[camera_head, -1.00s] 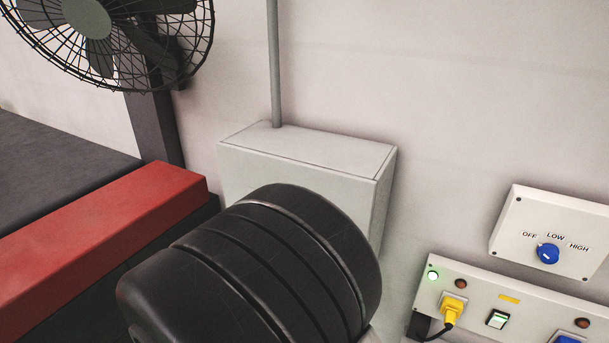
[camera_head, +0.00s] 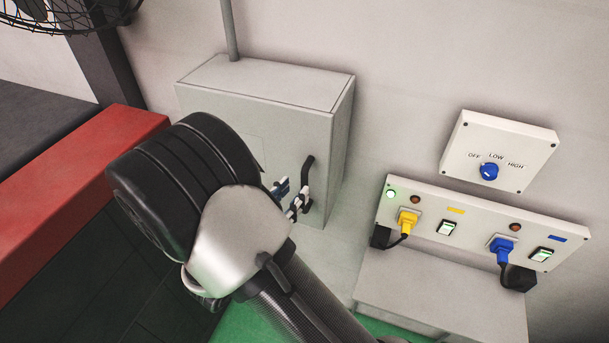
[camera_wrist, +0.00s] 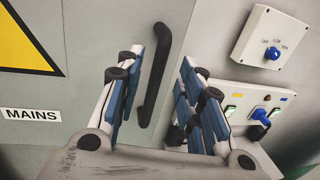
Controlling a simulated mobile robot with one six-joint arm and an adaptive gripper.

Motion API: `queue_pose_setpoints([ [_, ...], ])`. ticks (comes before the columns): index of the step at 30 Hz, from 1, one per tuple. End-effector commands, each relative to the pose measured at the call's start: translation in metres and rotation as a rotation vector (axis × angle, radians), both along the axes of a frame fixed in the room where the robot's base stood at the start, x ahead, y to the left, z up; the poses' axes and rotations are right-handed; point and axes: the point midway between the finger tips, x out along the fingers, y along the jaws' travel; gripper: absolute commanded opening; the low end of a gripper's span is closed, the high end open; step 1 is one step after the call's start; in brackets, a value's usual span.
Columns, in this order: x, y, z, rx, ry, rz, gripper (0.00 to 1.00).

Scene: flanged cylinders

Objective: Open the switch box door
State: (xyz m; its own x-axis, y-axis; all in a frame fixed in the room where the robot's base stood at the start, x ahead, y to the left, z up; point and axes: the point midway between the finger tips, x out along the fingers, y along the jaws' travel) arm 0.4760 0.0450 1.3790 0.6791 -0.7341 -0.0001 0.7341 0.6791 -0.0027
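The grey switch box (camera_head: 268,82) is on the wall in the head view, its front door (camera_head: 290,145) shut. A black bar handle (camera_head: 307,174) is on the door's right side. In the wrist view the handle (camera_wrist: 155,78) runs nearly upright between my fingers. The door (camera_wrist: 95,88) there bears a yellow warning triangle and a "MAINS" label. My gripper (camera_head: 289,197) is at the handle's left and front in the head view. In the wrist view my gripper (camera_wrist: 160,70) is open, its fingers apart on either side of the handle. I cannot tell whether they touch it.
A dial panel (camera_head: 497,152) and a socket panel (camera_head: 470,222) with yellow and blue plugs are on the wall at the right. A red-edged bench (camera_head: 85,190) is at the left, with a fan (camera_head: 60,12) above. A grey conduit (camera_head: 229,30) rises from the box.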

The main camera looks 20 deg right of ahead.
Motion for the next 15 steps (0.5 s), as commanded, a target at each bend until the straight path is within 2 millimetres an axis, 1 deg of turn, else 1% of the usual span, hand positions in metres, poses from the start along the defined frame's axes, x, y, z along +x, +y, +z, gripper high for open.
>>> queue_pose_setpoints([
  [1, 0.007, -0.010, 0.002, 0.000, 0.000, -0.006, 0.35],
  [6, 0.027, -0.031, 0.001, 0.000, 0.000, -0.004, 0.35],
  [10, 0.037, -0.040, 0.001, 0.001, -0.001, -0.003, 0.35],
  [15, 0.042, -0.045, 0.000, 0.001, -0.001, 0.000, 0.35],
])
